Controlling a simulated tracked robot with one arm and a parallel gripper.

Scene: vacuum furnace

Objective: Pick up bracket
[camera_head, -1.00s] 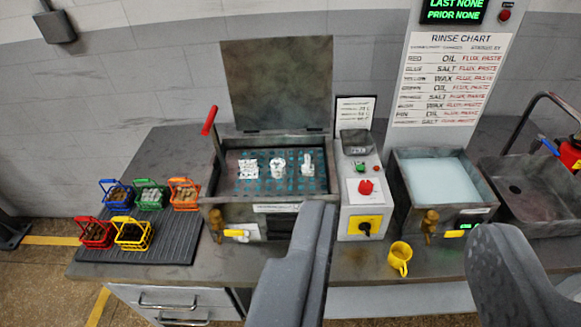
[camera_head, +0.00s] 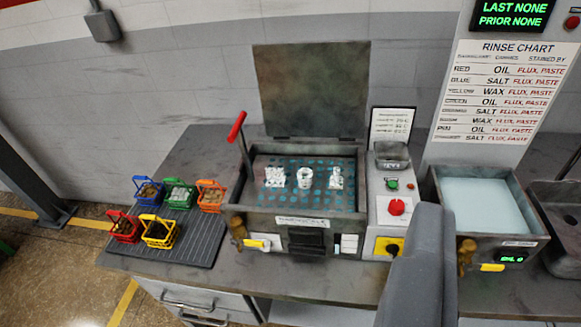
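Three small white parts stand in a row on the blue-dotted floor of the open-lidded tank (camera_head: 250,195). The right one (camera_head: 336,178) has an upright piece on a wider foot and looks most like a bracket, though it is small in the picture. The middle one (camera_head: 305,178) is a round ring or cup, and the left one (camera_head: 275,177) is a blocky, lumpy part. Only one finger of my gripper (camera_head: 420,270) shows, at the lower right, in front of the bench. The other finger is out of frame. Nothing shows against the visible finger, which is well short of the parts.
The tank's lid (camera_head: 312,90) stands raised behind it, and a red-tipped lever (camera_head: 237,128) rises at its left. A control box (camera_head: 397,215) adjoins on the right, then a liquid-filled basin (camera_head: 485,205). Several coloured baskets sit on a black mat (camera_head: 200,243) at left.

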